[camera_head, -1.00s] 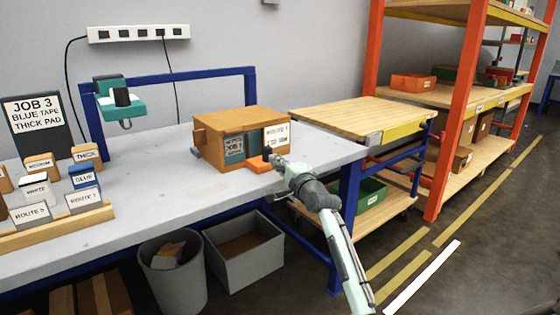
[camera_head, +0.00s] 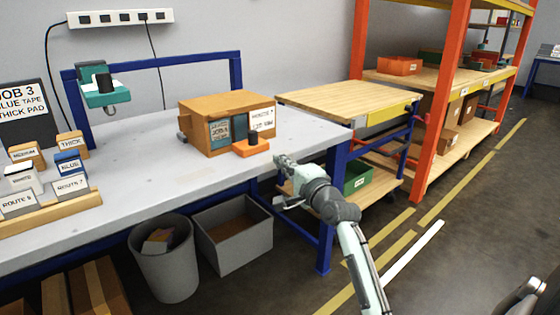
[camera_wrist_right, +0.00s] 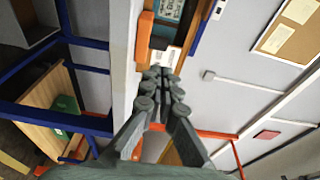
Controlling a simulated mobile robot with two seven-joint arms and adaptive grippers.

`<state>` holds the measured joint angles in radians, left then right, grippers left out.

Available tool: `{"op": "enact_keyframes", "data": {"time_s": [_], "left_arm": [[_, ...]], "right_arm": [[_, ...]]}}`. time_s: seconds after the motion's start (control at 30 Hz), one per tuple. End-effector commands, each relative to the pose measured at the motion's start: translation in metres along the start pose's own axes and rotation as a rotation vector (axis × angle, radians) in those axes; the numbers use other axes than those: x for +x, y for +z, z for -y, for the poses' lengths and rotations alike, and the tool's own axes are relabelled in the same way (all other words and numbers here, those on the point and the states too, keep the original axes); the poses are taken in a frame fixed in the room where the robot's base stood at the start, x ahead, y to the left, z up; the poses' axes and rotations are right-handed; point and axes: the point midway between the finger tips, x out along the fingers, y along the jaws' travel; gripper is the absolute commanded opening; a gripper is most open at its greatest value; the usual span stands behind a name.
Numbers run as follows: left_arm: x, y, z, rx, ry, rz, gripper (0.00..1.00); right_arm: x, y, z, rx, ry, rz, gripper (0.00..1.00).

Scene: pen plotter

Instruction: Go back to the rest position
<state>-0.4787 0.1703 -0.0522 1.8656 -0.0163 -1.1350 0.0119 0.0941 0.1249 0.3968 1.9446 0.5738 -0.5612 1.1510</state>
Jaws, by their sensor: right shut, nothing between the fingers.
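My right gripper (camera_head: 281,163) is shut and empty, held just off the front edge of the grey workbench (camera_head: 140,190). It also shows in the right wrist view (camera_wrist_right: 160,74) with its fingertips together. My right arm reaches up from the bottom right in the head view. To the left of the fingertips and a little behind them, an orange holder with a black knob (camera_head: 252,146) sits in front of the wooden box (camera_head: 190,115). The gripper is apart from it. My left gripper is not in view.
A sign (camera_head: 20,115) and a rack of label blocks (camera_head: 50,212) stand at the bench's left. A grey bin (camera_head: 165,265) and a grey crate (camera_head: 235,240) are below. A wooden-topped cart (camera_head: 345,103) and an orange shelf (camera_head: 435,110) stand right. The floor at right is open.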

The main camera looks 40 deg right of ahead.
Motion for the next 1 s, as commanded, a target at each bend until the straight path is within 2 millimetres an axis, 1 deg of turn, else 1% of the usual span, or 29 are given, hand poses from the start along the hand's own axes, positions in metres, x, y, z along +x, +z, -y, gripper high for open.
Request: {"op": "enact_keyframes", "data": {"time_s": [0.23, 0.3, 0.37, 0.43, 0.47, 0.57, 0.6, 0.67, 0.7, 0.77, 0.8, 0.87, 0.9, 0.97, 1.0], "left_arm": [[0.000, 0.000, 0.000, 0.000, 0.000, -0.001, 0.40], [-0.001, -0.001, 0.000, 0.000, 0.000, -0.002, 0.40], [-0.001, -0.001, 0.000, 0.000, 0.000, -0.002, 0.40], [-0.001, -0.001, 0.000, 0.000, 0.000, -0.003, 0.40], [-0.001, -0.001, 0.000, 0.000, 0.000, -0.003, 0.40], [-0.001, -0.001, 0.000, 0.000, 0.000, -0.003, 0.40], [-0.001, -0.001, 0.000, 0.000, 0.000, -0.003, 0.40], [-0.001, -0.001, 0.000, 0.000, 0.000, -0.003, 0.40], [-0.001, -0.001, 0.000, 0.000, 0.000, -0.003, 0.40], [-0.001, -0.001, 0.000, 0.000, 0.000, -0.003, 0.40], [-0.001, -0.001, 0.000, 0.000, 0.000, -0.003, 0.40], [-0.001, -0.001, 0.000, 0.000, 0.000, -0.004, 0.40], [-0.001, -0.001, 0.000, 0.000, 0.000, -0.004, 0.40], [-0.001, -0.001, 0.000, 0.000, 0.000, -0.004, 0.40], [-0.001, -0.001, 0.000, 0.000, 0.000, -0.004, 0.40]], "right_arm": [[0.000, 0.000, 0.000, 0.000, 0.000, 0.000, 0.00], [0.000, 0.002, -0.004, -0.010, 0.009, 0.003, 0.00], [-0.002, 0.006, -0.015, -0.041, 0.036, 0.011, 0.00], [-0.006, 0.014, -0.039, -0.117, 0.094, 0.031, 0.00], [-0.009, 0.020, -0.054, -0.162, 0.130, 0.045, 0.00], [-0.028, 0.040, -0.117, -0.359, 0.275, 0.115, 0.00], [-0.039, 0.049, -0.145, -0.450, 0.339, 0.154, 0.00], [-0.059, 0.060, -0.185, -0.586, 0.430, 0.220, 0.00], [-0.074, 0.067, -0.211, -0.674, 0.488, 0.269, 0.00], [-0.100, 0.075, -0.249, -0.806, 0.572, 0.350, 0.00], [-0.119, 0.080, -0.273, -0.891, 0.625, 0.409, 0.00], [-0.150, 0.087, -0.307, -1.015, 0.700, 0.506, 0.00], [-0.173, 0.090, -0.328, -1.095, 0.747, 0.575, 0.00], [-0.206, 0.094, -0.356, -1.210, 0.807, 0.681, 0.00], [-0.228, 0.096, -0.372, -1.279, 0.842, 0.751, 0.00]]}}
